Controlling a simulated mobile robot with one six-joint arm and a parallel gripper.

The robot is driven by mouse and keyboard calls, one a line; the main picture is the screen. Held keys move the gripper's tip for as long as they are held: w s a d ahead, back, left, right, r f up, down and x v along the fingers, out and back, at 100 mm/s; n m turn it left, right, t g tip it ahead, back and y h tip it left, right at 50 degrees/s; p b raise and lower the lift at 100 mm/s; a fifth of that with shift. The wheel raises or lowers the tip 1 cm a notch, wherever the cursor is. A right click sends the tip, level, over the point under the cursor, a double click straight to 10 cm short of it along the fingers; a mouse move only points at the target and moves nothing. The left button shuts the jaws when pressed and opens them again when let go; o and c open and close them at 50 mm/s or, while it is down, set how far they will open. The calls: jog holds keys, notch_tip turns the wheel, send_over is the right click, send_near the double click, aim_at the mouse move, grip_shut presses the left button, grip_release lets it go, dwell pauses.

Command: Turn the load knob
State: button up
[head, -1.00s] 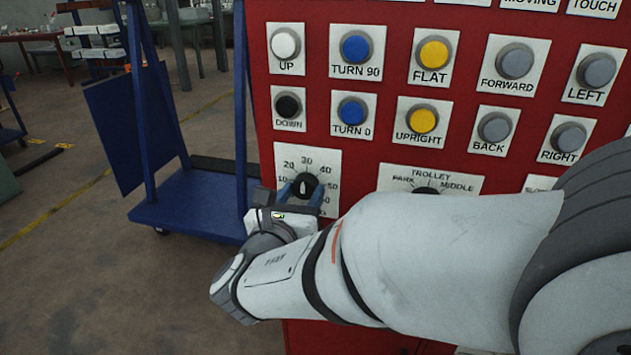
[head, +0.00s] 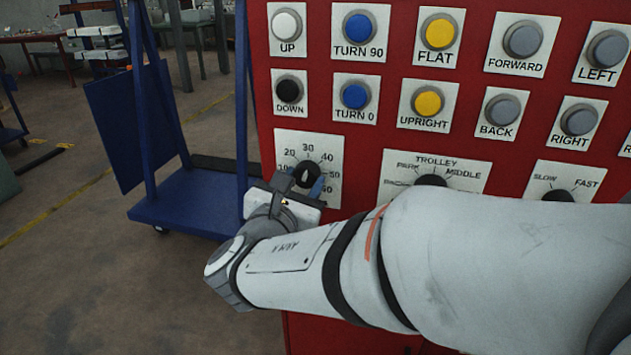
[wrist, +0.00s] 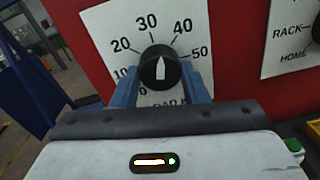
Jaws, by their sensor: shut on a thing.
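The load knob (head: 307,173) is a round black knob on a white dial plate (head: 325,150) at the lower left of the red panel. In the wrist view the knob (wrist: 153,57) shows a white pointer directed upward, near the 30 mark. Numbers from 10 to 50 are readable around it; the label below is partly hidden by my gripper. My gripper (head: 302,184) is at the knob, its blue fingers on either side. In the wrist view my gripper (wrist: 162,84) is shut on the knob from below.
Push buttons, such as the black DOWN button (head: 289,91), sit above the dial. The trolley selector (head: 431,181) and a slow/fast knob (head: 557,195) are to the right. A blue cart (head: 185,205) stands left of the panel, with open floor beside it.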

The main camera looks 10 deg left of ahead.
jog(key=m+b, duration=0.4)
jog(key=b, duration=0.1)
jog(key=m+b, duration=0.2)
jog(key=shift+f+b, duration=0.25)
jog(key=shift+b, duration=0.15)
jog(key=m+b, duration=0.3)
jog(key=b, duration=0.1)
jog(key=shift+r, duration=0.1)
jog(key=shift+r+m+y+b, duration=0.2)
jog(key=shift+m+y+b, duration=0.1)
jog(key=shift+m+b, duration=0.7)
jog(key=shift+r, duration=0.1)
jog(key=o, duration=1)
